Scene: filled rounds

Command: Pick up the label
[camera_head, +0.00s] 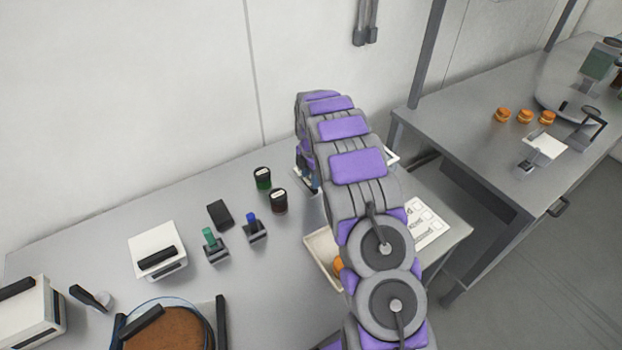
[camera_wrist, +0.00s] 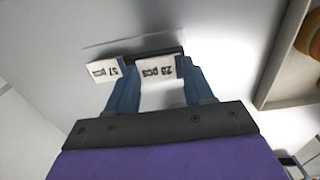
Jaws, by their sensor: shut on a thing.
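In the wrist view, a white label printed "23 pcs" (camera_wrist: 157,70) sits between the tips of my two blue fingers. My gripper (camera_wrist: 160,82) appears shut on this label. A second white label, "57 pcs" (camera_wrist: 104,71), is just left of it, by the left fingertip. A dark bar-shaped holder (camera_wrist: 152,53) shows behind the labels, close to them; I cannot tell whether the held label touches it. In the head view, my arm hides most of this spot, and only part of my gripper (camera_head: 306,180) shows at its far end.
A shallow tray (camera_head: 318,252) with orange rounds is partly behind my arm. Two dark jars (camera_head: 263,179), a black block (camera_head: 220,215) and two stamps (camera_head: 253,230) stand to the left. A printed sheet (camera_head: 431,222) lies right. Another table (camera_head: 470,130) stands beyond a gap.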

